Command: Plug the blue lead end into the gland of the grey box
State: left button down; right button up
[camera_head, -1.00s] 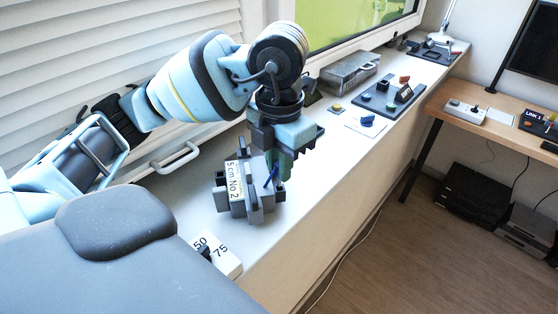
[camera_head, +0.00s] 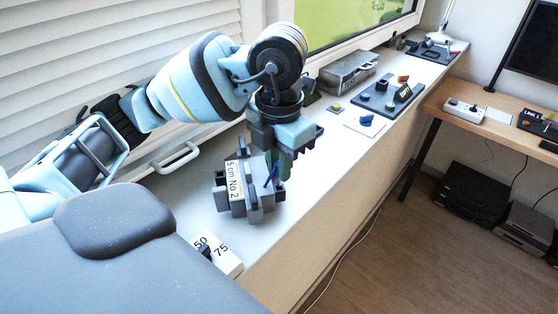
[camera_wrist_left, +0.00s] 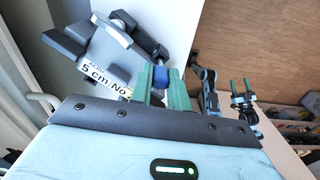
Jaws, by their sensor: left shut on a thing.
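A grey box (camera_head: 257,208) with a white label reading "5 cm No 2" stands on the sill under my left gripper. In the wrist view the box (camera_wrist_left: 118,42) shows left of the green fingers. My left gripper (camera_wrist_left: 161,85) is shut on a blue piece, apparently the blue lead end (camera_wrist_left: 160,75). In the head view a thin dark-blue piece (camera_head: 271,175) shows beside the box, close below the gripper (camera_head: 277,163). I cannot tell whether the lead end touches the gland. What seems to be my right gripper (camera_wrist_left: 240,86) shows small in the wrist view, its green fingers apart.
Farther back are a blue piece (camera_head: 366,121) on a white plate, a dark board (camera_head: 390,95) and a metal case (camera_head: 350,73). The middle sill is clear.

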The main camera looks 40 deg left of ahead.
pick_arm(q)
jog(key=shift+f+b, duration=0.45)
jog(key=shift+f, duration=0.8)
pick_arm(e)
jog(key=shift+s+f, duration=0.5)
jog(key=shift+f, duration=0.2)
pick_arm(q)
jog(key=c, duration=1.3)
grip_release()
jog(key=shift+o, duration=0.2)
jog(key=shift+r, duration=0.1)
notch_tip(320, 180, up, 6)
jog(key=shift+r+p, duration=0.2)
jog(key=shift+p, duration=0.4)
jog(key=shift+r, duration=0.55)
pick_arm(e)
jog(key=shift+w+d+r, duration=0.1)
jog(key=shift+r, duration=0.6)
jog(key=shift+w+r, duration=0.15)
jog(key=shift+w, duration=0.2)
